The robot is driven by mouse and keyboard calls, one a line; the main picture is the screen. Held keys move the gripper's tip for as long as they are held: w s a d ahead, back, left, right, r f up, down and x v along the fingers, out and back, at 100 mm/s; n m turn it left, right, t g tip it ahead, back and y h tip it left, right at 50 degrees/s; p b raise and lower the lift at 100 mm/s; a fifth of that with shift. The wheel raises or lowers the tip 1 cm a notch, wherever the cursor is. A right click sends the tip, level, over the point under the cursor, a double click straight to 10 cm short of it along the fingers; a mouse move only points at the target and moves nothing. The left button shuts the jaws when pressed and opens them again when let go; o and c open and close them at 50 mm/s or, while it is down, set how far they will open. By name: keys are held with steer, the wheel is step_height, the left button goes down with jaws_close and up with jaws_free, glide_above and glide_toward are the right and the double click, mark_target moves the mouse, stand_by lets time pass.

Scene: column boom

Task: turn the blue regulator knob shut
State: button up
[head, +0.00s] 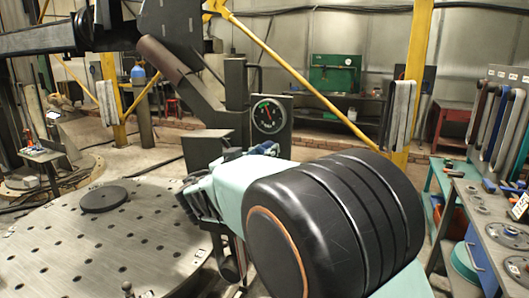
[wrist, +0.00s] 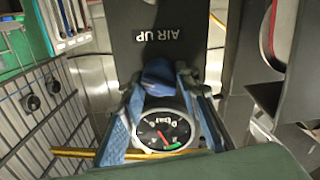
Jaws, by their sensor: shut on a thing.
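The blue regulator knob (wrist: 158,72) sits between the fingertips of my gripper (wrist: 160,82) in the wrist view, below the AIR UP lettering on a dark plate. The blue-padded fingers touch it from both sides and are shut on it. In the head view my gripper (head: 263,150) reaches the front of the dark post, and my arm hides most of the knob. A round black gauge (head: 268,116) faces me just above the gripper. The gauge also shows upside down between the fingers in the wrist view (wrist: 165,131), its red needle pointing towards a green band.
A round perforated table (head: 150,235) with a black disc (head: 104,199) lies to the left. A yellow diagonal brace (head: 290,75) runs behind the gauge. A workbench (head: 490,225) with tools and discs stands at the right, close to my arm.

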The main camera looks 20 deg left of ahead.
steer(key=shift+f+b, duration=0.15)
steer(key=shift+b, duration=0.35)
steer(key=n+b, duration=0.2)
steer(key=b, duration=0.1)
steer(key=shift+f, duration=0.2)
steer(key=n+b, duration=0.1)
steer(key=b, duration=0.2)
steer(key=shift+n, duration=0.4)
steer(key=n+b, duration=0.2)
steer(key=shift+n+b, duration=0.4)
steer(key=n+b, duration=0.2)
steer(key=n, duration=0.1)
steer(key=shift+r+n, duration=0.1)
steer(key=shift+n, duration=0.2)
steer(key=n, duration=0.3)
steer(key=n+b, duration=0.1)
steer(key=n, duration=0.2)
steer(key=shift+n+t+y+b, duration=0.3)
steer(key=shift+n+t, duration=0.1)
steer(key=n+p, duration=0.1)
steer(key=n, duration=0.5)
steer(key=shift+y, duration=0.3)
